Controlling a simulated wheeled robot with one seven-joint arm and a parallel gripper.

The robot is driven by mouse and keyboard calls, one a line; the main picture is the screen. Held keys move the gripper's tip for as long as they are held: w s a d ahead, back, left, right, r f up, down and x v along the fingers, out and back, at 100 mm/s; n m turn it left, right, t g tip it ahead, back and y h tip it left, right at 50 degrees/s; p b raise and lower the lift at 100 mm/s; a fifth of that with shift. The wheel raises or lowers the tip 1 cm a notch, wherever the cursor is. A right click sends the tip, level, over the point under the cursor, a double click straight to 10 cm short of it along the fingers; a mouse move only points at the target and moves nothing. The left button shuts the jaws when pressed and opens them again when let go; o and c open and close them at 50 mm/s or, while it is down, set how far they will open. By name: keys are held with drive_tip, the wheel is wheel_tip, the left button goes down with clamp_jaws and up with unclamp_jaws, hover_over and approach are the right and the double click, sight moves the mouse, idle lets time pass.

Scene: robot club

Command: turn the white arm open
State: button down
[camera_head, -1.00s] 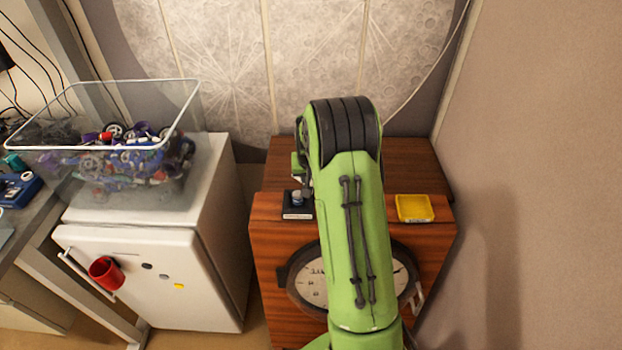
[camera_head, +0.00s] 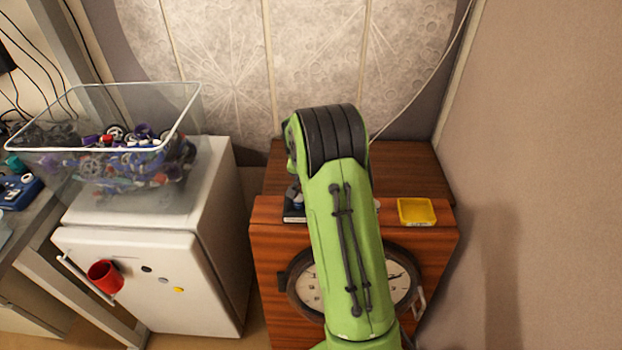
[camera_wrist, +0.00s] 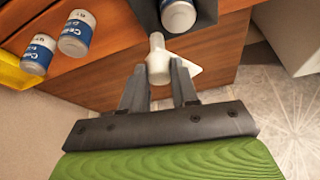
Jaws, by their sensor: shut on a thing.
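The white arm (camera_wrist: 158,62) shows in the wrist view as a short white rod with a round end and a flat pointed piece beside it. It stands in front of a wooden face, just below a dark holder (camera_wrist: 205,18) with a can (camera_wrist: 178,15) in it. My gripper (camera_wrist: 160,80) has its two dark fingers on either side of the white arm and is shut on it. In the head view my green arm covers the gripper and the white arm. The dark holder (camera_head: 294,214) partly shows left of my arm there.
Two white-and-blue cans (camera_wrist: 76,33) stand near the yellow tray (camera_head: 417,211) on the wooden cabinet (camera_head: 275,250). A round clock (camera_head: 305,290) is on the cabinet front. A white fridge (camera_head: 150,280) with a clear bin (camera_head: 165,150) stands left; a wall is close right.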

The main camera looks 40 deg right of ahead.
drive_tip(key=c, duration=0.9)
unclamp_jaws()
drive_tip(key=shift+o, duration=0.2)
drive_tip(key=shift+r, duration=0.1)
drive_tip(key=p+v, duration=0.1)
drive_tip(key=v, duration=1.4)
drive_tip(key=shift+r+p, duration=0.3)
drive_tip(key=shift+p, duration=0.05)
drive_tip(key=shift+s+a, duration=0.1)
drive_tip(key=shift+s, duration=0.05)
drive_tip(key=s+a+r+n+t+y, duration=0.1)
drive_tip(key=s+a+r+n, duration=0.2)
drive_tip(key=s+a+r, duration=0.3)
drive_tip(key=s+a+n+y, duration=0.1)
drive_tip(key=s+a+n, duration=0.2)
drive_tip(key=s+a, duration=0.3)
drive_tip(key=s+a+n+t+y, duration=0.1)
drive_tip(key=s+a+n, duration=0.2)
drive_tip(key=s, duration=1)
drive_tip(key=a, duration=0.3)
drive_tip(key=shift+a+f+n+t, duration=0.25)
drive_tip(key=shift+f+n+t, duration=0.05)
drive_tip(key=shift+f, duration=0.1)
